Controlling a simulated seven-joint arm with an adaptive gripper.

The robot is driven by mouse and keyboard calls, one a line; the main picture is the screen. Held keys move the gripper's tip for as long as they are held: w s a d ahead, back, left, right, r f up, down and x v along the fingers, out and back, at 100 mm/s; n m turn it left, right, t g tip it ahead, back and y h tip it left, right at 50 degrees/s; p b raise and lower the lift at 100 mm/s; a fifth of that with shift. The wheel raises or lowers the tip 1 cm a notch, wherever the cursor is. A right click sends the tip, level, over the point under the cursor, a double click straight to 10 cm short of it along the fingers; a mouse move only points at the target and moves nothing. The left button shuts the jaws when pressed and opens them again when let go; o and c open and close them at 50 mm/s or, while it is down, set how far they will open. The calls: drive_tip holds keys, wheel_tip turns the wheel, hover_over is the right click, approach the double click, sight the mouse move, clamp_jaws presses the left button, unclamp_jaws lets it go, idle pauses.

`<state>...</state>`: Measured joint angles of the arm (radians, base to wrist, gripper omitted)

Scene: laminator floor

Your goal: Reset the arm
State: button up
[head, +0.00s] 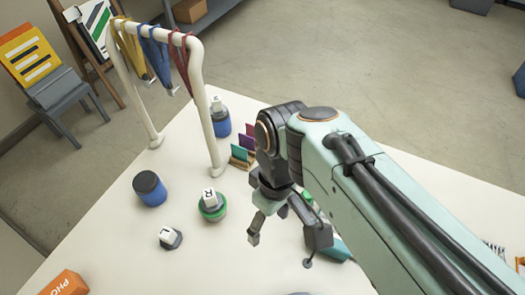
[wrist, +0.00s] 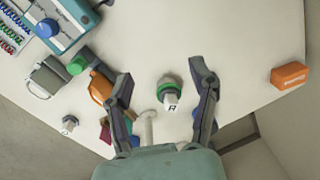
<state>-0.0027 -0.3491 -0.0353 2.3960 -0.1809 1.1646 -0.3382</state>
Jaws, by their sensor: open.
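My gripper (head: 280,250) is open and empty above the white table (head: 110,225), with its fingers pointing down. In the wrist view its two fingers (wrist: 160,70) are spread wide apart. My arm hides part of the table's right side in the head view.
A white rack (head: 205,110) with yellow, blue and red lanyards stands at the back left. A teal machine (wrist: 65,20) lies at upper left.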

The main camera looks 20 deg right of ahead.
drive_tip(key=s+m, duration=0.2)
drive_tip(key=s+f+m, duration=0.1)
drive_tip(key=s+m, duration=0.1)
drive_tip(key=shift+s+d+t, duration=0.1)
drive_tip(key=shift+d+t, duration=0.05)
drive_tip(key=shift+t, duration=0.15)
